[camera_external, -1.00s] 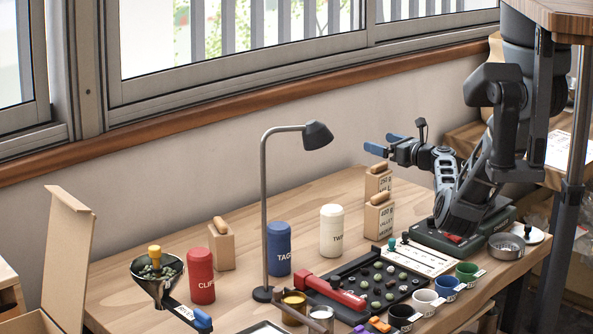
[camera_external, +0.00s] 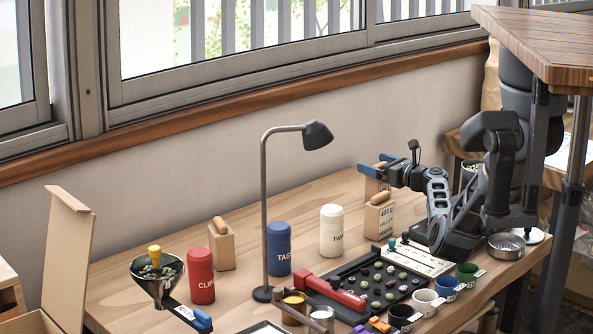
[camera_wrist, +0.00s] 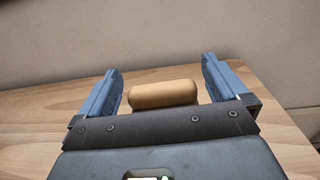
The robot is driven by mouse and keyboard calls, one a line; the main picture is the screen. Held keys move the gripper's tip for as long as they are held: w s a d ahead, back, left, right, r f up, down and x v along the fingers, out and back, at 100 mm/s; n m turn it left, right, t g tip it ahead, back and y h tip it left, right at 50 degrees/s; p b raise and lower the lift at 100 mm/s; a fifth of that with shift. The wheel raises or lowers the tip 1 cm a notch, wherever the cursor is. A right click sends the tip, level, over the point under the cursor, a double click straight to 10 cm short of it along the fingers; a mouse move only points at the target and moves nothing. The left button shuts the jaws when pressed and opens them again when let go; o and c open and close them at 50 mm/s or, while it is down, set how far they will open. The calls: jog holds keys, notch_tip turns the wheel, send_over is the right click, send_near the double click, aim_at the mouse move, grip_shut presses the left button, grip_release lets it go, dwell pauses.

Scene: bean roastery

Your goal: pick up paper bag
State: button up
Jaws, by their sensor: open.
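Tan paper bags with rolled tops stand on the wooden table. One, at the back right (camera_external: 373,188), is partly hidden behind my gripper (camera_external: 373,170). A second, labelled "400 g" (camera_external: 379,220), stands just in front of it. A third (camera_external: 222,247) stands at the left with its label side out of sight. My gripper is open with blue fingers, low at the back bag's top. In the wrist view, a rolled tan top (camera_wrist: 163,95) lies between the two open fingers (camera_wrist: 162,85), with gaps on both sides. The bag's body is hidden there by the gripper.
A white canister (camera_external: 332,231), a blue canister (camera_external: 279,250) and a red canister (camera_external: 200,276) stand to the left. A desk lamp (camera_external: 264,210) rises between them. A black bean tray (camera_external: 372,285) and several cups fill the front. The wall is close behind.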

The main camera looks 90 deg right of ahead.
jog(key=shift+w+d, duration=0.35)
jog(key=shift+d, duration=0.05)
jog(key=c, duration=1.6)
